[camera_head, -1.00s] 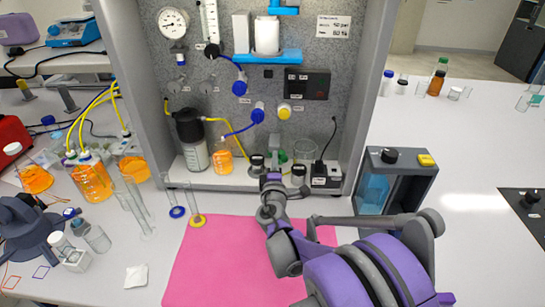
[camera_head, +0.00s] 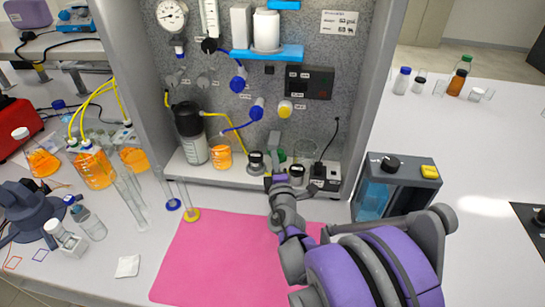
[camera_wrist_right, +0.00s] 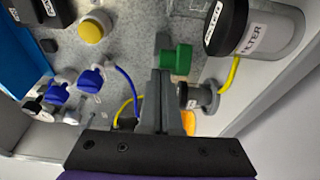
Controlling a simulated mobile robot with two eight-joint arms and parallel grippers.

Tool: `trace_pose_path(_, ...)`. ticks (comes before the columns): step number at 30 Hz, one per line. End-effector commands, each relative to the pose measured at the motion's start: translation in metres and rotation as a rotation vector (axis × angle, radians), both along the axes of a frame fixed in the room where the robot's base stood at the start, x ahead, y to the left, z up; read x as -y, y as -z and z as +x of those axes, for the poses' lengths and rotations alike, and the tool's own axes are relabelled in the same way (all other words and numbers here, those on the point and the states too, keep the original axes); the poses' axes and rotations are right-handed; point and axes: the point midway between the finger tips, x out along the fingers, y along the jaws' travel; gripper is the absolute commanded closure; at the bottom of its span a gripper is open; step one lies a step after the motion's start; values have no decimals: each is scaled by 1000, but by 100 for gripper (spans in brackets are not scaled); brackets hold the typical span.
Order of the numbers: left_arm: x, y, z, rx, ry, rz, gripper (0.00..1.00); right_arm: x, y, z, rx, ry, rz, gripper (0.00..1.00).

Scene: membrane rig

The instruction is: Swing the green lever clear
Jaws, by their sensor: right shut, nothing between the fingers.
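The green lever (camera_wrist_right: 177,60) shows in the right wrist view as a green knob in front of the speckled grey panel. In the head view it is small and mostly lost among the fittings above my right gripper. My right gripper (camera_head: 279,179) is at the lower front of the panel rig. In the wrist view its dark fingers (camera_wrist_right: 164,76) are shut with nothing between them. The fingertips are just left of and below the green knob, very close; I cannot tell whether they touch. My left gripper is not in view.
A grey round fitting (camera_wrist_right: 198,97) and a black-capped bottle (camera_wrist_right: 265,28) lie right of the fingers. Blue valves (camera_wrist_right: 90,80) and a yellow knob (camera_wrist_right: 92,30) are left. A pink mat (camera_head: 225,258) and a blue-windowed unit (camera_head: 397,185) are near my arm.

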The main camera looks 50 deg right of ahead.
Motion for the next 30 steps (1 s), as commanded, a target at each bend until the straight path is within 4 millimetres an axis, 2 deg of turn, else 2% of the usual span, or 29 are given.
trace_pose_path(1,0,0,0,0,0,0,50,5,-2,-4,6,18,-6,100)
trace_pose_path(11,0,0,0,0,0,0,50,5,-2,-4,5,18,-5,100)
trace_pose_path(16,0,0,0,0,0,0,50,0,-2,-9,6,17,-4,100)
trace_pose_path(30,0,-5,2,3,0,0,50,-66,-2,-62,1,2,-3,100)
